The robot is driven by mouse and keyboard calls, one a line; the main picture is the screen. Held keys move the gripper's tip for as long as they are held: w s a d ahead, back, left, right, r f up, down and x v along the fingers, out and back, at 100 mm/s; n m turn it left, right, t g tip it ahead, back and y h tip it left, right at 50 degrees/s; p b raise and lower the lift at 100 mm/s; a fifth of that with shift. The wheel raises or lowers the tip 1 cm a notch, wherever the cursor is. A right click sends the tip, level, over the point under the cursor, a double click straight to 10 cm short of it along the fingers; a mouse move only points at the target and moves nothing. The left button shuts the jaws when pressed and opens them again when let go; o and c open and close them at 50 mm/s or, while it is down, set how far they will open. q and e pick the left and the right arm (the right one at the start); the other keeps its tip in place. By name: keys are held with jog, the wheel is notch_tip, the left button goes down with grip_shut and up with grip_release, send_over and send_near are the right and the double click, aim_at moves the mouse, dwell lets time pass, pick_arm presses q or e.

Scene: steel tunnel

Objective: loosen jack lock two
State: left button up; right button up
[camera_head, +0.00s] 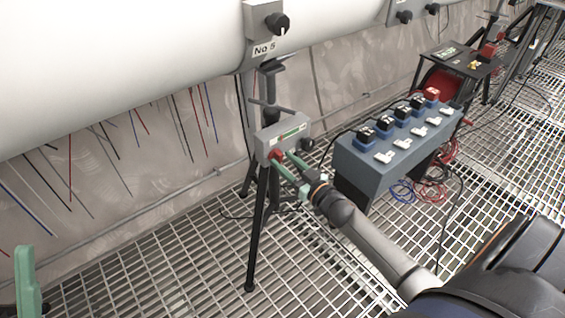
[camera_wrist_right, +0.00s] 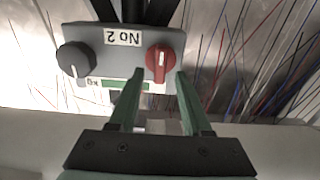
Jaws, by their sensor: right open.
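The jack's grey control box (camera_head: 284,136) stands on a black tripod below the white pipe. In the right wrist view the box appears upside down with a "No 2" label (camera_wrist_right: 123,37). It carries a red knob (camera_wrist_right: 161,58) with a white line and a black knob (camera_wrist_right: 76,59). The red knob also shows in the head view (camera_head: 276,155). My right gripper (camera_wrist_right: 159,74) is open, its green fingertips on either side of the red knob; contact cannot be told. Of my left gripper, only a green finger (camera_head: 27,285) shows at the lower left.
A grey box marked "No 5" (camera_head: 266,20) hangs on the pipe (camera_head: 120,60) above the jack. A blue-grey case with several switches (camera_head: 400,140) stands close on the right, with loose cables below. Grating floor (camera_head: 170,275) is clear at left front.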

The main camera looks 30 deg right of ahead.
jog(key=shift+w, duration=0.7)
grip_shut()
